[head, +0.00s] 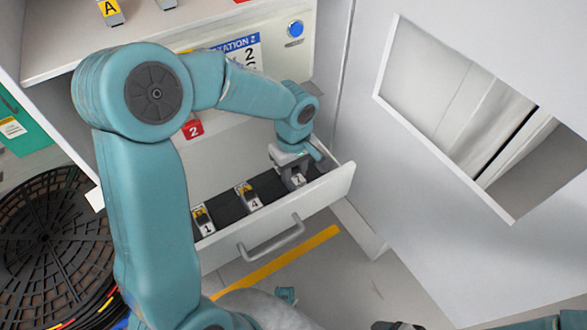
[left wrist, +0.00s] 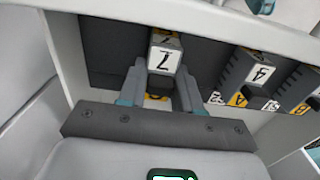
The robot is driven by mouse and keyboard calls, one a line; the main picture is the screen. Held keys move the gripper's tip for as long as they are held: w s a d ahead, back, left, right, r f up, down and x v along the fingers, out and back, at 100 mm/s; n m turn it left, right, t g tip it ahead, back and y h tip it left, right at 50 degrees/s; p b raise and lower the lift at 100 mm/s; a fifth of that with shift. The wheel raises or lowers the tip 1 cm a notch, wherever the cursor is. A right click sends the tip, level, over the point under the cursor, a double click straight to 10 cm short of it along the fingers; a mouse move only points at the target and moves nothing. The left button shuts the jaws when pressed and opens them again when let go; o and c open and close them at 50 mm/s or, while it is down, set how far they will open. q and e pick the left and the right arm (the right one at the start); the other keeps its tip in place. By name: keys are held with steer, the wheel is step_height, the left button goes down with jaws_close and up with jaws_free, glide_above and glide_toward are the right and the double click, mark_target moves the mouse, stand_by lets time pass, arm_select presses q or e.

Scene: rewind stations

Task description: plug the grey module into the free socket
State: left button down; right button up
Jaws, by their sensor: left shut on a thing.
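My left gripper (head: 293,163) reaches down into the open drawer and is shut on a grey module (head: 298,180) at the drawer's right end. In the left wrist view this module (left wrist: 165,54) sits between the two fingers of the gripper (left wrist: 161,82), with a white label that reads like a 7. It is still within the drawer; whether it touches the floor there is hidden. Two similar grey modules stand in the drawer, labelled 4 (head: 248,195) and 1 (head: 203,220). I cannot make out a free socket.
The drawer (head: 275,232) has a front handle (head: 272,238). Above it are a red tag 2 (head: 193,128), a Station 2 sign (head: 243,48) and a blue button (head: 295,29). A module marked A (head: 110,11) is on the upper shelf. A black reel (head: 45,235) lies left; a white panel (head: 365,150) bounds the right.

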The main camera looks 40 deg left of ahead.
arm_select(q)
steer(key=shift+f+b, duration=0.35)
steer(key=shift+f, duration=0.15)
steer(key=c, duration=0.7)
jaws_free()
steer(key=shift+r, duration=0.1)
step_height(320, 180, up, 16)
steer(key=p, duration=0.4)
steer(key=shift+r+p, duration=0.2)
steer(key=shift+p, duration=0.1)
